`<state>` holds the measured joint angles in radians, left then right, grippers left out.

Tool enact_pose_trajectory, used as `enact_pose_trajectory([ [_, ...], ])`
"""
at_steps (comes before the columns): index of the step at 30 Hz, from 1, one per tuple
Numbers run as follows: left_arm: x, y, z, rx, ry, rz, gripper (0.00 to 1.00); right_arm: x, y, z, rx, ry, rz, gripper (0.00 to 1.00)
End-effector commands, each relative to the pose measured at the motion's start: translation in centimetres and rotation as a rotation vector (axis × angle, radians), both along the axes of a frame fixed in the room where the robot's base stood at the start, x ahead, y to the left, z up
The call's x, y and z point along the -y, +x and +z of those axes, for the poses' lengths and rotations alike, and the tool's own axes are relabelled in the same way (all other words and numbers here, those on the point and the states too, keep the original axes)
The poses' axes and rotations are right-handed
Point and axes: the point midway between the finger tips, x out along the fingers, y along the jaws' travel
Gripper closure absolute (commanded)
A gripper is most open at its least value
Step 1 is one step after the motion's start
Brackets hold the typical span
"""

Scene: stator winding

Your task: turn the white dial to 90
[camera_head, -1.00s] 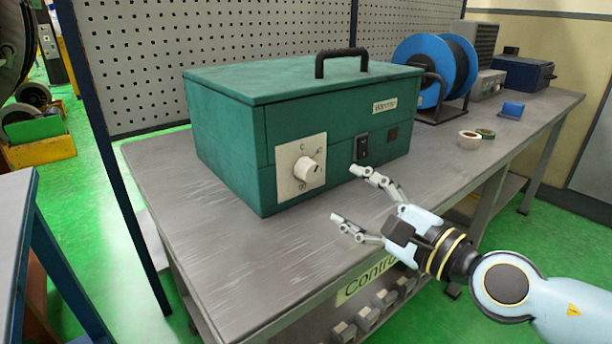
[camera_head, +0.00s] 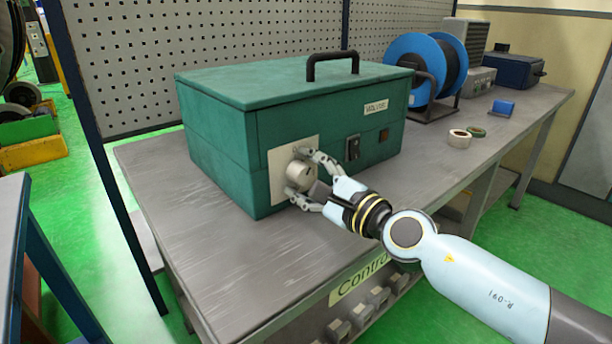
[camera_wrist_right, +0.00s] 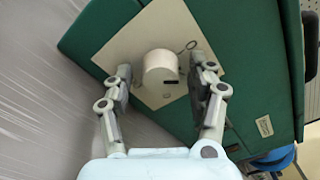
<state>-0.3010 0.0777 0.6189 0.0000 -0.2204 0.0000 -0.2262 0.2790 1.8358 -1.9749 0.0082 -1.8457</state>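The white dial (camera_head: 298,176) is a round knob on a pale square plate (camera_head: 311,148) on the green box's front. In the right wrist view the dial (camera_wrist_right: 160,66) stands between my fingers, with a dark mark on its side. My right gripper (camera_head: 296,173) is open around the dial, one finger above and one below in the head view. The wrist view shows gaps between the fingers and the dial. The scale numbers are mostly hidden or too small to read. My left gripper is not in view.
The green box (camera_head: 225,130) has a black top handle (camera_head: 332,56) and a black switch (camera_head: 353,147) right of the dial. It stands on a grey bench (camera_head: 240,250). The bench left of the box is clear.

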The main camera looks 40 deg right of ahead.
Motion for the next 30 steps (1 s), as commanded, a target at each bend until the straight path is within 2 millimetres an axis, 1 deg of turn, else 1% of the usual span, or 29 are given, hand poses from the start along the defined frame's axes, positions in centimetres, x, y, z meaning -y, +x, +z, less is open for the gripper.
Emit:
enact_pose_trajectory([
  [1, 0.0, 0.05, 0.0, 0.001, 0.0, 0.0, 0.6, 0.0, -0.01, 0.0, 0.0, 0.0, 0.0, 0.51],
  [2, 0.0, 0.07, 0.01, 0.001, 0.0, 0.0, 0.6, 0.01, -0.01, 0.01, 0.0, 0.0, 0.0, 0.55],
  [11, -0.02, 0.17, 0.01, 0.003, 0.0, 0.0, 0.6, 0.01, -0.03, -0.01, 0.0, 0.0, 0.0, 0.94],
  [20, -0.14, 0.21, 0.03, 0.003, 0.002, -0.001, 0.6, 0.0, -0.04, -0.02, -0.004, 0.035, 0.001, 0.95],
  [25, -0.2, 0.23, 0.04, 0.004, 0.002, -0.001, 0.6, 0.0, -0.04, -0.04, -0.01, 0.118, 0.001, 0.95],
  [30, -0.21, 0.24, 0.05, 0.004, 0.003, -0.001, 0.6, -0.02, -0.05, -0.07, -0.021, 0.251, 0.0, 0.95],
])
